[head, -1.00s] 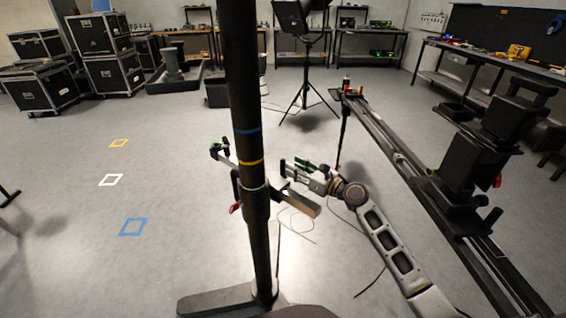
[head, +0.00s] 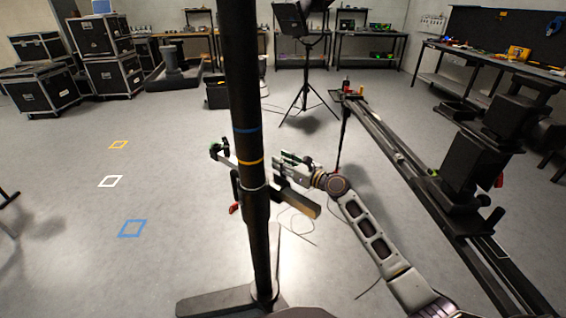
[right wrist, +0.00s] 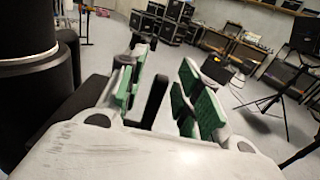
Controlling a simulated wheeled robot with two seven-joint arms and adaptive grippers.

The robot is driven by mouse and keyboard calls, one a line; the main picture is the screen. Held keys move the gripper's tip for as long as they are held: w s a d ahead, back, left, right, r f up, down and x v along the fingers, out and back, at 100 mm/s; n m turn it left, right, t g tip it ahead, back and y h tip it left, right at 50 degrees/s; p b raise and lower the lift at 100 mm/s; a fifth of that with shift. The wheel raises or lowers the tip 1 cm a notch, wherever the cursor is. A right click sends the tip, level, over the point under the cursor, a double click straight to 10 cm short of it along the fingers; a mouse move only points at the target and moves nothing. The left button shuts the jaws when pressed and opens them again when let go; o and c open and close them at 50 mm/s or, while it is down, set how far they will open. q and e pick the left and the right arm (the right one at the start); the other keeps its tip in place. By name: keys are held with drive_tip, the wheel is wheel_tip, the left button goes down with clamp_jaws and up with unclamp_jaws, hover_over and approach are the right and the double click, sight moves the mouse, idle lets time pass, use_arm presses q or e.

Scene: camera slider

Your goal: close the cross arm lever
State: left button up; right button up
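A black post (head: 246,95) with blue and yellow bands stands in front of me. A cross arm (head: 300,203) passes through its collar, one end to the far left, the other to the near right. My right gripper (head: 285,169) is just right of the post, above the cross arm. In the right wrist view its green-padded fingers (right wrist: 160,100) are apart. A dark upright bar (right wrist: 155,100), which looks like the lever, shows between them, nearer the left pad; I cannot tell whether it touches. A red tip (head: 234,208) hangs left of the post. My left gripper is out of view.
A long slider rail (head: 400,150) with a black camera (head: 478,155) runs along the right. A light on a tripod (head: 303,85) stands behind. Black cases (head: 40,85) are stacked at the back left. The floor to the left is clear, with taped squares (head: 133,228).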

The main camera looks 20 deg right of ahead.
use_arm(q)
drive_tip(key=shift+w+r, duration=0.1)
use_arm(e)
clamp_jaws()
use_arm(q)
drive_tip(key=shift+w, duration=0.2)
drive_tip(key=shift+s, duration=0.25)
